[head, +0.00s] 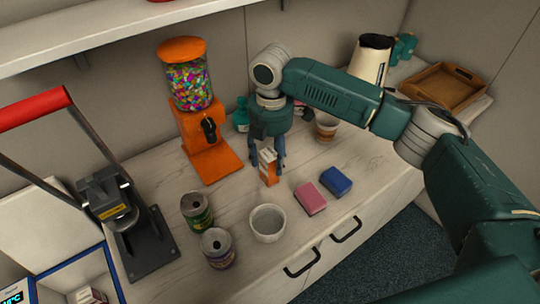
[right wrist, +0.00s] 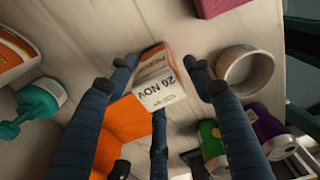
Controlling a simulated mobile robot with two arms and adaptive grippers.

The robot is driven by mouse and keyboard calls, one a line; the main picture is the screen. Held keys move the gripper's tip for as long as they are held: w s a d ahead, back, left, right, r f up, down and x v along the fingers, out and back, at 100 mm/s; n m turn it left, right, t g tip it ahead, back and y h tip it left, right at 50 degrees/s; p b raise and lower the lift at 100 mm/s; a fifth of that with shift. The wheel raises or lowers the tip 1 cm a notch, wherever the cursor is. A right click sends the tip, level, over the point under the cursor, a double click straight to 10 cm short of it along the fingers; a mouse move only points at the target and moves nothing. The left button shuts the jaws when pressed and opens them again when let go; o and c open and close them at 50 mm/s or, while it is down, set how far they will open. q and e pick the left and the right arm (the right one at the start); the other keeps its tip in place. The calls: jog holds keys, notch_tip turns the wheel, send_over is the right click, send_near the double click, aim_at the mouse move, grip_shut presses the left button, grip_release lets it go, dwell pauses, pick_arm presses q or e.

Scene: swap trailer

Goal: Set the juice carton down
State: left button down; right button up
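The juice carton (head: 268,168) is a small orange and white box, and it appears to stand upright on the wooden counter (head: 345,150). In the right wrist view the carton (right wrist: 158,82) shows its printed white top between my fingers. My right gripper (head: 267,160) points down over the carton with its fingers around it. The right gripper (right wrist: 160,80) looks open, with small gaps between the fingertips and the carton's sides. My left gripper is out of view.
A white cup (head: 267,222), two cans (head: 196,209) (head: 217,247), a pink sponge (head: 310,198) and a blue sponge (head: 336,181) stand near the carton. An orange candy dispenser (head: 207,140) is to its left.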

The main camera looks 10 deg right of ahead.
jog(key=shift+r, duration=0.1)
jog(key=shift+r, duration=0.35)
notch_tip(320, 180, up, 11)
jog(key=b, duration=0.2)
jog(key=shift+r+b, duration=0.2)
jog(key=shift+b, duration=0.2)
jog(key=shift+d, duration=0.15)
